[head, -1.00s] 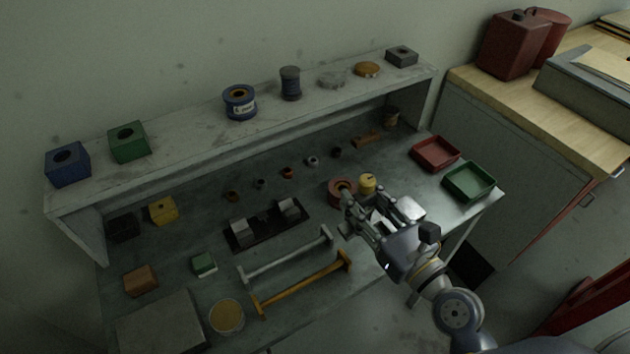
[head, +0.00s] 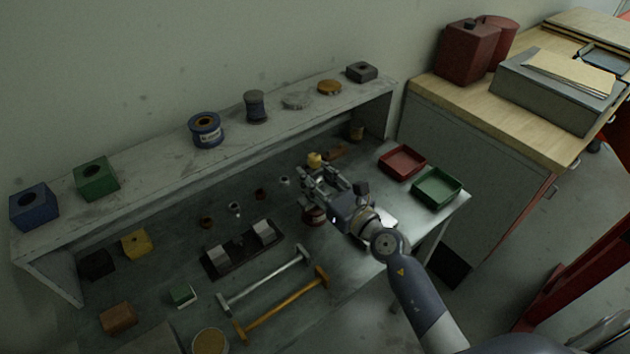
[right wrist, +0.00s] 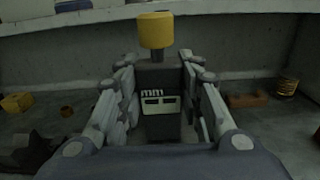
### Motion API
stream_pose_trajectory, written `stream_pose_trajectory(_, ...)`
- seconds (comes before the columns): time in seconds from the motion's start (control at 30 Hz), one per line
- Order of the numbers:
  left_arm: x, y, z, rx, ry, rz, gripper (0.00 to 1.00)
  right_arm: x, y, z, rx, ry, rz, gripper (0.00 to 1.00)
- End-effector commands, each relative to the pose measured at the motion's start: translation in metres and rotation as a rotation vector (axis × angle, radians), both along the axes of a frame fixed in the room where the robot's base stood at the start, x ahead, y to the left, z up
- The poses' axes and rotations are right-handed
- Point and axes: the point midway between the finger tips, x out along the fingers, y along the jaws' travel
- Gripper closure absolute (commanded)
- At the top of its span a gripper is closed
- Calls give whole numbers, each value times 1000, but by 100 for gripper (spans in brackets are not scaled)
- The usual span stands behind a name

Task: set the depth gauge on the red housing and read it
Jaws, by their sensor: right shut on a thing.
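The depth gauge has a dark body with a yellow knob (head: 314,159) on top. My right gripper (head: 313,187) is shut on it. In the right wrist view the gauge (right wrist: 160,78) stands upright between the fingers. Its pale face is marked "mm", and I cannot make out a reading in its dark windows. The red housing (head: 314,217) is on the bench, just below the gripper in the head view and mostly hidden by it. Whether the gauge touches the housing cannot be told. My left gripper is not in view.
A dark fixture with two pale blocks (head: 242,248), a grey bar handle (head: 264,281) and a yellow one (head: 282,304) lie left of the housing. A red tray (head: 402,162) and green tray (head: 437,187) sit at right. A raised shelf (head: 290,113) runs along the back.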

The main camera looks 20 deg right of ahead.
Motion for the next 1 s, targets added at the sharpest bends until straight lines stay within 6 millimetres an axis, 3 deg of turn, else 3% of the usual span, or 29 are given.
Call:
stream_pose_trajectory(0.07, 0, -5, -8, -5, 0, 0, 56, 0, 0, -9, 0, -5, 0, 100)
stream_pose_trajectory(0.23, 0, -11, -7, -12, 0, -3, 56, 0, -1, -10, 1, -7, -3, 100)
stream_pose_trajectory(0.63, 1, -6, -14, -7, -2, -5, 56, 0, 0, -19, 1, -6, -1, 100)
stream_pose_trajectory(0.67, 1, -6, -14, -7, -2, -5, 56, 0, 0, -19, 0, -4, -1, 64)
stream_pose_trajectory(0.73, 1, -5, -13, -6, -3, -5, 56, 0, 0, -18, 0, -4, -1, 48)
stream_pose_trajectory(1.0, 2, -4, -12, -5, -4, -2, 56, 0, 0, -18, 0, -4, -1, 46)
